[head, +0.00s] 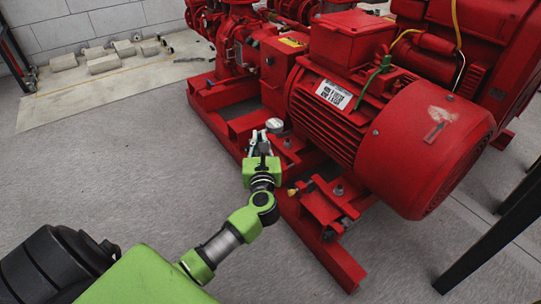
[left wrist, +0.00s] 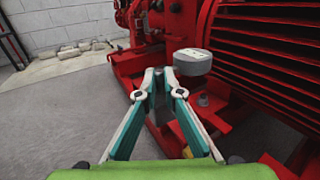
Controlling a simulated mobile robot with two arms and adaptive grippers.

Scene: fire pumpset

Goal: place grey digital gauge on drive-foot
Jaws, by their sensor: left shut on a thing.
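The grey gauge (head: 274,125) is a short round body with a pale top face. In the left wrist view the gauge (left wrist: 193,62) shows just beyond and to the right of my fingertips, above the red frame. My left gripper (head: 261,138) is shut on it; the exact grip point is hard to see. In the left wrist view its green and white fingers (left wrist: 162,80) converge. Bolted red feet (head: 338,190) lie beside the motor on the frame; which one is the drive-foot I cannot tell. My right gripper is not in view.
The large red motor (head: 335,115) stands close to the right of my left gripper. The red base frame (head: 345,268) runs below it. Pale blocks (head: 104,64) lie by the back wall. The grey floor (head: 110,160) at the left is clear.

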